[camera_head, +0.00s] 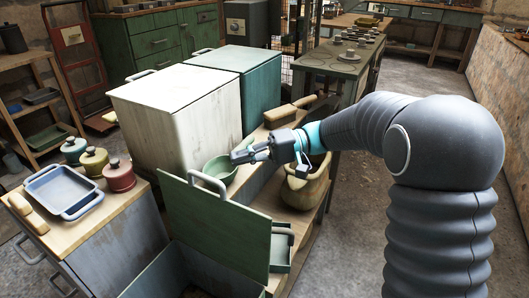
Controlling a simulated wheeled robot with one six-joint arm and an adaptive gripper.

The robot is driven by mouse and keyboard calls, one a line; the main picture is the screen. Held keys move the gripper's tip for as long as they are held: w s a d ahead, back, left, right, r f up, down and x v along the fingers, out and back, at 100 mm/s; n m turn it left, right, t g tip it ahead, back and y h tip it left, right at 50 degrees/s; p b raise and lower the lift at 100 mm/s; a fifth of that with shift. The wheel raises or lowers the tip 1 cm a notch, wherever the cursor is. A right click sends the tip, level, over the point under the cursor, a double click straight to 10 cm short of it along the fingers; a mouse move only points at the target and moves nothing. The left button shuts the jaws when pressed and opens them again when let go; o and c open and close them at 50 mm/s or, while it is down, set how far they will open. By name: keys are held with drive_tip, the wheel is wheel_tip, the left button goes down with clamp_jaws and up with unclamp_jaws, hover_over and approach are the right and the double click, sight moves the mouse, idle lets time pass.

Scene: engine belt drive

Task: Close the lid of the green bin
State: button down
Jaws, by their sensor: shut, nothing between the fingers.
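The green bin (160,276) stands in the foreground with its box open at the top. Its dark green lid (222,230) is raised, standing steeply tilted, with a pale handle (207,181) at its upper edge. My gripper (240,157) is shut and empty, its fingers pointing left. In the picture it is above and to the right of the lid's top edge, apart from the handle. How far behind the lid it is, I cannot tell. Only a dark part of the bin's inside shows.
A white bin (180,115) and a teal bin (255,75) stand behind with lids down. A green bowl (220,170) is close to my gripper. A brown pot (305,185) is at right. A counter at left holds a blue tray (62,190) and several lidded pots. Floor at right is clear.

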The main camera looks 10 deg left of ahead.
drive_tip(key=shift+s+a+f, duration=0.1)
drive_tip(key=shift+s+a, duration=0.4)
drive_tip(key=shift+s, duration=0.3)
drive_tip(key=shift+s+a+f, duration=0.15)
drive_tip(key=shift+s+a, duration=0.3)
drive_tip(key=shift+s, duration=0.35)
drive_tip(key=shift+s+a+f, duration=0.1)
drive_tip(key=shift+s+a, duration=0.4)
drive_tip(key=shift+s, duration=0.3)
